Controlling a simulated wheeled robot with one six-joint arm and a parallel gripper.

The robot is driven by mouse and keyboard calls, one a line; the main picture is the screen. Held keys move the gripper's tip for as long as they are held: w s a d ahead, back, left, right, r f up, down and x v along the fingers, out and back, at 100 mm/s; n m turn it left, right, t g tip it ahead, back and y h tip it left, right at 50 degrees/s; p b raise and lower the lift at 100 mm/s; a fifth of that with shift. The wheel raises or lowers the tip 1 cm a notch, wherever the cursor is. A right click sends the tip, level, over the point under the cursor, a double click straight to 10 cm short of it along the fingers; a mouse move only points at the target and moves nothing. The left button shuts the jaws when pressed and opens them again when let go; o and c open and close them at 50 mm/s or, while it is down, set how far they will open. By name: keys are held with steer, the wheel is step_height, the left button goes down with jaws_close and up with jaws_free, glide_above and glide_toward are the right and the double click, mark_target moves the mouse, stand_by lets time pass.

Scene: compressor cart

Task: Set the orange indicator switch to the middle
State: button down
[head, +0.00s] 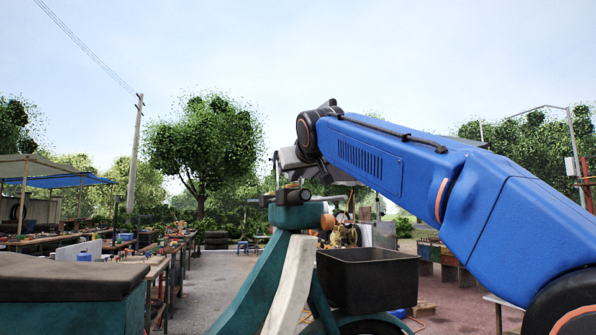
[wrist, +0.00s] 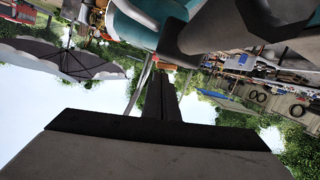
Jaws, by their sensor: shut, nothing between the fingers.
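The orange indicator switch cannot be made out in either view. The teal cart's steering column (head: 258,275) rises to a dark handlebar (head: 291,196) in the head view. In the wrist view, which is upside down, a teal part (wrist: 135,22) and a dark grey part of the cart fill the top. My gripper (wrist: 158,78) shows there as dark fingers, shut and empty, with nothing visibly touching the tips. In the head view my wrist end is beyond and above the handlebar, and the fingertips are hard to tell.
A black open bin (head: 368,280) sits right of the column. A dark seat (head: 65,275) is at the lower left. Stall tables (head: 60,240) line the left behind. My blue arm crosses the right side. The air above the handlebar's left is clear.

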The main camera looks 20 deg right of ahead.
steer(key=shift+w+f, duration=0.1)
steer(key=shift+w, duration=0.35)
